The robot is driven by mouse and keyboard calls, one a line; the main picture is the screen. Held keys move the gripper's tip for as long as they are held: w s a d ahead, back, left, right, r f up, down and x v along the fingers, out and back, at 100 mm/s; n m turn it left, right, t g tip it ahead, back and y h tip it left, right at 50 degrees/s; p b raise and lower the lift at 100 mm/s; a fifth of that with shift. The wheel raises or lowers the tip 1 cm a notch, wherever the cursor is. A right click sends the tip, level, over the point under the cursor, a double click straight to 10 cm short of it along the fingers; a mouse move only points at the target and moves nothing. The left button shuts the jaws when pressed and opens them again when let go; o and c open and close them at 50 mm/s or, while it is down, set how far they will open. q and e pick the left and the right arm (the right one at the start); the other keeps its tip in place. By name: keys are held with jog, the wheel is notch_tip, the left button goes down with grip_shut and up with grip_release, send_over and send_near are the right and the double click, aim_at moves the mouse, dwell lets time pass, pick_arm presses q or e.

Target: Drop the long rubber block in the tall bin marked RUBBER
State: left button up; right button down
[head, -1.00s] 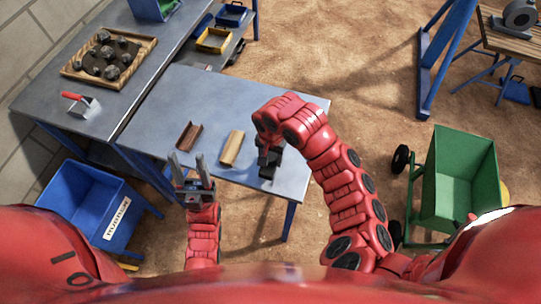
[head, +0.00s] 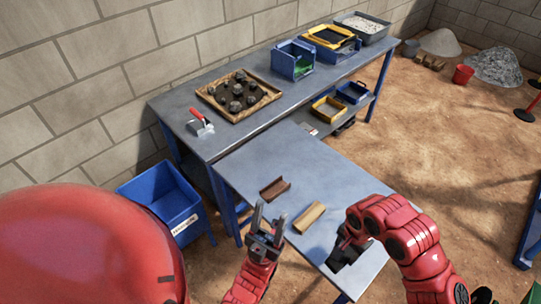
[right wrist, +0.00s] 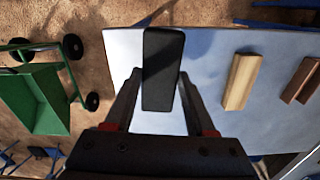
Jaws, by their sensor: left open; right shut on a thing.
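The long black rubber block (right wrist: 162,68) is between the fingers of my right gripper (right wrist: 158,85) in the right wrist view. In the head view the right gripper (head: 345,243) is over the front right part of the small table, with the dark block (head: 343,257) partly hidden under it. I cannot tell whether the block touches the table. My left gripper (head: 266,222) is open and empty, fingers up, near the table's front edge. A tall blue bin (head: 172,218) with a white label stands on the floor at the left; the label's letters are too small to read.
A brown channel piece (head: 274,189) and a tan wooden piece (head: 309,217) lie on the small table (head: 270,155). Behind it, a long bench (head: 225,140) carries a tray of rocks (head: 238,95), a trowel (head: 199,123) and containers. A green cart (right wrist: 45,100) shows in the right wrist view.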

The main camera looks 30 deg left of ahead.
jog(key=w+d+r+b, duration=0.1)
jog(key=w+d+r, duration=0.3)
jog(key=w, duration=0.4)
jog(key=w+d+r+b, duration=0.1)
jog(key=w+d+r, duration=0.4)
jog(key=w, duration=0.3)
jog(key=w+d+r+m+b, duration=0.1)
jog(key=w+d+r, duration=0.3)
jog(key=w, duration=0.4)
jog(key=shift+w+d+r, duration=0.3)
jog(key=shift+d, duration=0.35)
jog(key=shift+d+r, duration=0.1)
